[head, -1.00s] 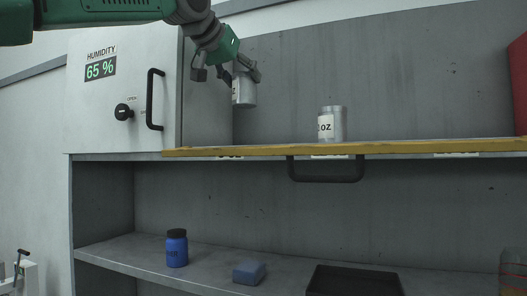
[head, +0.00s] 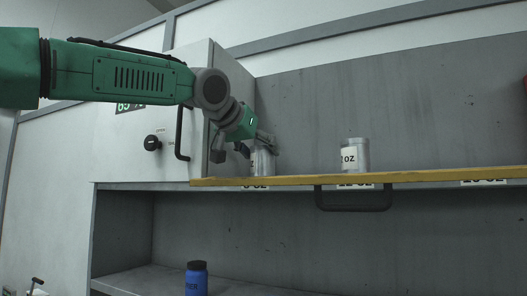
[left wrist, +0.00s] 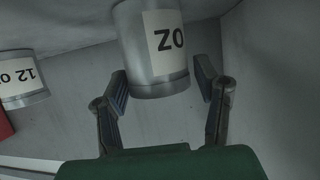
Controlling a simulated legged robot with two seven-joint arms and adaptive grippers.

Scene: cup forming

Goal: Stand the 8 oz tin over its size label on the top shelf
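The 8 oz tin (head: 262,163), a silver cylinder with a white label, is at the top shelf's yellow front edge (head: 330,179), upright, roughly above the 8 oz size label (head: 255,188). The shelf lip hides its base, so contact is unclear. My left gripper (head: 258,143) is at the tin's upper part. In the left wrist view the tin (left wrist: 152,62) appears inverted, between the spread fingers of the gripper (left wrist: 161,82), with narrow gaps on both sides. My right gripper is out of view.
The 12 oz tin (head: 355,155) stands to the right, above the 12 oz label (head: 355,187); it also shows in the left wrist view (left wrist: 22,90). A humidity cabinet (head: 190,120) is close on the left. The shelf is clear between the tins. A blue bottle (head: 196,279) stands below.

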